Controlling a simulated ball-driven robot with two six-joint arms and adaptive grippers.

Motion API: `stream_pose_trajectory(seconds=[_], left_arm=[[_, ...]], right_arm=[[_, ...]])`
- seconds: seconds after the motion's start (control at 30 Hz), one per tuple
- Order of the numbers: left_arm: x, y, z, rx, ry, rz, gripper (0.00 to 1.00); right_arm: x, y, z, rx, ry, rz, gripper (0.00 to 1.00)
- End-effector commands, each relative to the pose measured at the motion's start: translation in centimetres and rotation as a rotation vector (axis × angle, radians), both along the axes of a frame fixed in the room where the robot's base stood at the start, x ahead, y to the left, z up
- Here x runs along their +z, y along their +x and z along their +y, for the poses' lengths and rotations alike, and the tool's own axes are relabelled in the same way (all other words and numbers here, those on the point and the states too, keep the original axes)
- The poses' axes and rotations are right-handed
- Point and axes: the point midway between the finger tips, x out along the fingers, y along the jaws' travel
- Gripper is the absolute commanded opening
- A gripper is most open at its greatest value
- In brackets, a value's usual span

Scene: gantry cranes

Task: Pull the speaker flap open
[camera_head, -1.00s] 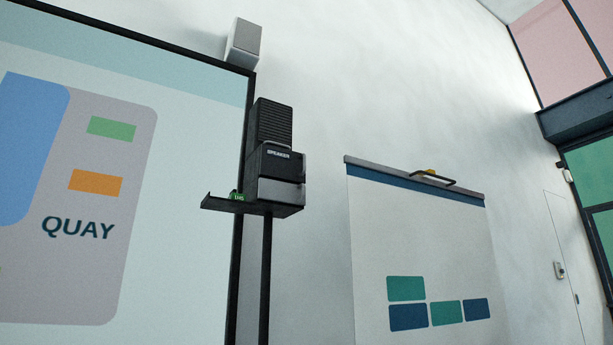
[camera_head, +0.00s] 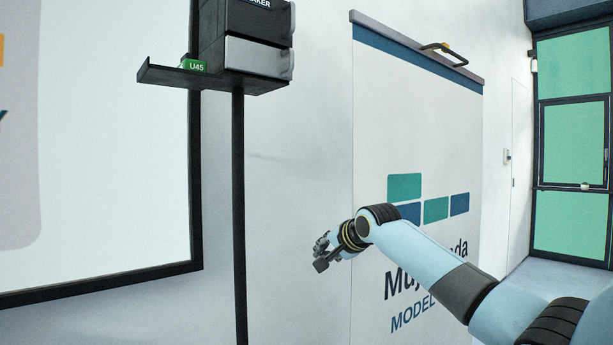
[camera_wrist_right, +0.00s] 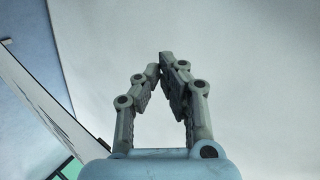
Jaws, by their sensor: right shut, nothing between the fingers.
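The speaker (camera_head: 245,42) is a dark box at the upper left of the head view, with its label cut by the top edge. A grey front panel (camera_head: 257,56) shows on its lower part; whether this is the flap I cannot tell. The speaker stands on a dark shelf (camera_head: 205,79) on a thin black pole. My right gripper (camera_head: 320,262) is below and right of the speaker, well apart from it. It is shut and empty; its fingertips meet in the right wrist view (camera_wrist_right: 165,60). My left gripper is not in view.
A small green tag (camera_head: 194,65) reading U45 sits on the shelf. The black pole (camera_head: 239,200) runs down from it. A framed screen (camera_head: 90,170) fills the left. Green windows are at the right.

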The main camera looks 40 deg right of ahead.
Motion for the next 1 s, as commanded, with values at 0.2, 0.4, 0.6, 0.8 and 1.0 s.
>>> stream_pose_trajectory(seconds=[0.2,0.4,0.6,0.8,1.0], left_arm=[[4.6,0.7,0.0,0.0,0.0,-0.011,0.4],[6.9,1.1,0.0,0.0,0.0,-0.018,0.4],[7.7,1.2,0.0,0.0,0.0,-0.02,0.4],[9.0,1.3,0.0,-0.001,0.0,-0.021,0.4],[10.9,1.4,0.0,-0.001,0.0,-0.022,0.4]], right_arm=[[30.6,-0.8,0.9,-0.036,0.245,-0.309,0.0],[47.0,-6.6,3.0,-0.017,0.408,-0.468,0.0],[52.2,-9.4,4.0,-0.006,0.473,-0.518,0.0],[52.4,-7.2,4.2,-0.005,0.483,-0.518,0.0],[52.6,-3.0,4.1,-0.005,0.483,-0.518,0.0]])
